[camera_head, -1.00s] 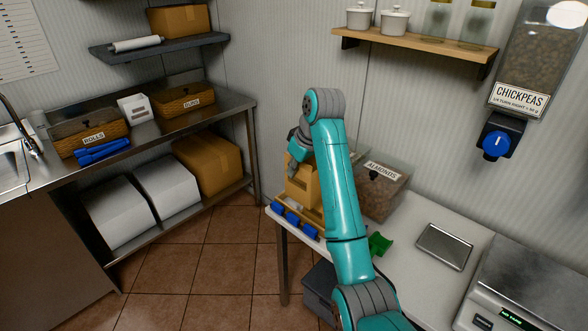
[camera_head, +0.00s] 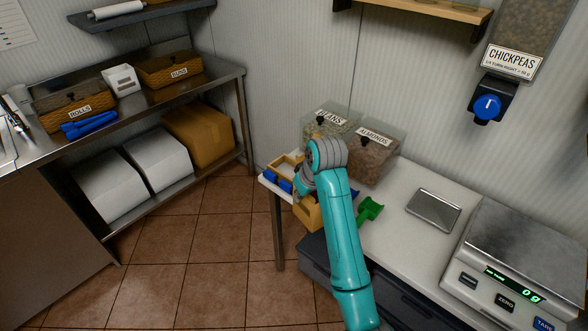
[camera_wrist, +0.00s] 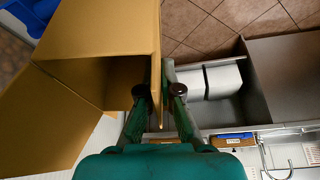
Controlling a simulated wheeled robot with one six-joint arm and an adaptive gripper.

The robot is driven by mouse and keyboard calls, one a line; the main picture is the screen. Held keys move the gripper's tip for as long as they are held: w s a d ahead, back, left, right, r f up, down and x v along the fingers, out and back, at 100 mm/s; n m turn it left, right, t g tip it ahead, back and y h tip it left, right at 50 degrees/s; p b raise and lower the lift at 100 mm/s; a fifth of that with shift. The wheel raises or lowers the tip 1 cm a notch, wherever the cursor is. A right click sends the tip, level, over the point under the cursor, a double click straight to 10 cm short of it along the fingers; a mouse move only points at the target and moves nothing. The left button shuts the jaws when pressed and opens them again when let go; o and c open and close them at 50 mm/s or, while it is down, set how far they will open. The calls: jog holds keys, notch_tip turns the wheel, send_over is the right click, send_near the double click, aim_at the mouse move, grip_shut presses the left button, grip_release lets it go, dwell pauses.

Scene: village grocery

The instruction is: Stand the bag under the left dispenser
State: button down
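The tan paper bag (camera_head: 308,213) is at the front left edge of the white table, partly hidden behind my arm. In the wrist view the bag (camera_wrist: 100,28) fills the left side, its open mouth facing the camera. My gripper (camera_wrist: 156,72) has a finger on each side of one bag wall and looks shut on it. In the head view my gripper (camera_head: 303,184) is mostly hidden by my wrist. Whether the bag touches the table cannot be told. A chickpeas dispenser (camera_head: 513,62) with a blue knob (camera_head: 487,107) hangs at upper right; no other dispenser is visible.
Bins labelled beans (camera_head: 330,118) and almonds (camera_head: 374,140) stand at the table's back. A wooden tray (camera_head: 287,168) with blue items, a green scoop (camera_head: 369,209), a metal plate (camera_head: 434,208) and a scale (camera_head: 530,255) reading 0 g are on the table.

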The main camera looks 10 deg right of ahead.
jog(key=s+d+f+m, duration=0.1)
jog(key=s+f, duration=0.4)
jog(key=f, duration=0.3)
jog(key=s+d+f+m+h, duration=0.1)
jog(key=s+f+m, duration=0.1)
jog(key=s+f, duration=0.3)
jog(key=s+d+f+m, duration=0.1)
jog(key=s+f, duration=0.5)
jog(key=f, duration=0.6)
jog(key=shift+d+f+m+t+h, duration=0.3)
jog(key=shift+d+f+m+h, duration=0.1)
jog(key=shift+d, duration=0.2)
